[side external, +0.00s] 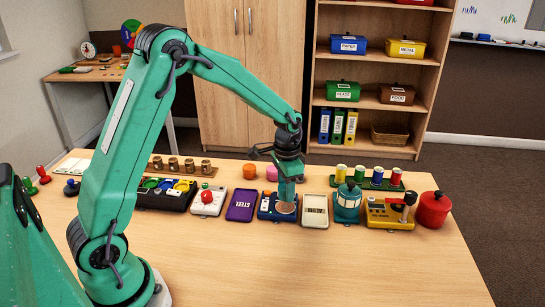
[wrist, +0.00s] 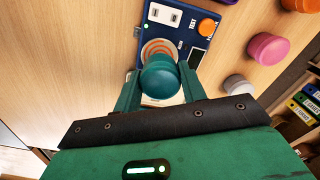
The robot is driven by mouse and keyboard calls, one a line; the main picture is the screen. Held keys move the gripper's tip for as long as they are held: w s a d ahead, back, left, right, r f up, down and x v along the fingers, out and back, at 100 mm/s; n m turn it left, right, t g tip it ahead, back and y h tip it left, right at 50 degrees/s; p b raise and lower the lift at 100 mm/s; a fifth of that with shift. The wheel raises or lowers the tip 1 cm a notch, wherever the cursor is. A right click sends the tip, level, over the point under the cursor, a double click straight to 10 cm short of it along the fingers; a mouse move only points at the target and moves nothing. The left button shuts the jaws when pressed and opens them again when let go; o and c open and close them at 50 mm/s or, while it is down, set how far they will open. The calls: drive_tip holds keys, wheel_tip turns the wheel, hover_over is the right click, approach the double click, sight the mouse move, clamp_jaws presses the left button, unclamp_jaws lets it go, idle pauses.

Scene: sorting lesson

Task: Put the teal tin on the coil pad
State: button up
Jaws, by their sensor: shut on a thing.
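The teal tin (wrist: 160,82) is between the two fingers of my gripper (wrist: 160,90) in the wrist view. My gripper is shut on it. The coil pad (wrist: 158,46), copper-coloured rings on a dark blue device, shows just beyond the tin and is partly hidden by it. In the side external view my gripper (side external: 286,190) points down over the blue device, and the coil pad (side external: 286,208) shows right below it. I cannot tell whether the tin touches the pad.
A purple STEEL tray (side external: 241,205) stands left of the blue device. A pale scale-like box (side external: 315,211), a teal lantern-like jar (side external: 347,205), a yellow device (side external: 388,214) and a red pot (side external: 433,209) stand to the right. The table front (side external: 300,265) is clear.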

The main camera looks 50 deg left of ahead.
drive_tip(key=shift+f, duration=1.55)
drive_tip(key=shift+f, duration=0.1)
drive_tip(key=o, duration=1)
wheel_tip(320, 180, up, 11)
drive_tip(key=shift+r, duration=0.6)
